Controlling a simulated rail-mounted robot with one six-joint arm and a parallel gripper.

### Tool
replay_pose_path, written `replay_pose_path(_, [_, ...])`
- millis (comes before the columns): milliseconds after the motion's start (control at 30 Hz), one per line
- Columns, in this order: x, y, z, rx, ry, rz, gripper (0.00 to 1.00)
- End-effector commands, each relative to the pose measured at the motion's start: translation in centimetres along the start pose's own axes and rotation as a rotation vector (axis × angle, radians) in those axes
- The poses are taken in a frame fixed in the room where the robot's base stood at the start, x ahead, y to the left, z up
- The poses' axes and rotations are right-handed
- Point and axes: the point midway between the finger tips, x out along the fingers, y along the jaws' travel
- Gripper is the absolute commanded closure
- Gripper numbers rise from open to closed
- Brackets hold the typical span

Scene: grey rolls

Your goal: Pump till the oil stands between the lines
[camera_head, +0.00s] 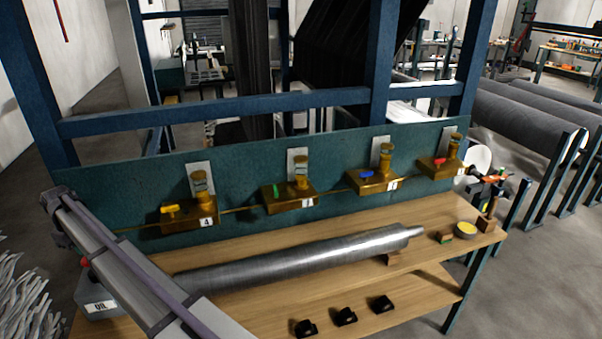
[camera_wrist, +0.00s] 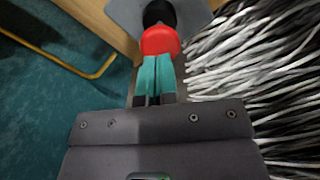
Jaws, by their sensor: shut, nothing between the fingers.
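My gripper (camera_wrist: 157,72) is shut and empty in the wrist view, its teal fingers together. A red knob (camera_wrist: 160,41) with a black part beyond it lies straight ahead of the fingertips; I cannot tell whether they touch. In the head view a red knob (camera_head: 84,262) shows above a grey box marked OIL (camera_head: 97,307) at the bench's left end, partly behind my arm. Several brass blocks with small upright glasses, such as the one with a yellow lever (camera_head: 170,210), line the teal panel (camera_head: 140,180). Other levers are green, blue and red. Oil levels and lines are too small to read.
A grey metal roller (camera_head: 300,258) lies along the wooden bench (camera_head: 440,240). Black clips (camera_head: 345,316) sit on the lower shelf. A yellow round tin (camera_head: 465,230) stands at the right end. Pale strands (camera_wrist: 250,60) fill the wrist view's right side; a brass pipe (camera_wrist: 60,62) runs left.

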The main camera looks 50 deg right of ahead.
Motion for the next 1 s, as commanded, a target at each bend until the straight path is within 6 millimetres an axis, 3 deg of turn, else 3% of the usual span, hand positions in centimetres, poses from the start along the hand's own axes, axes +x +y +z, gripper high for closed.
replay_pose_path(1000, [3.8,0.0,0.0,0.000,0.000,0.000,1.00])
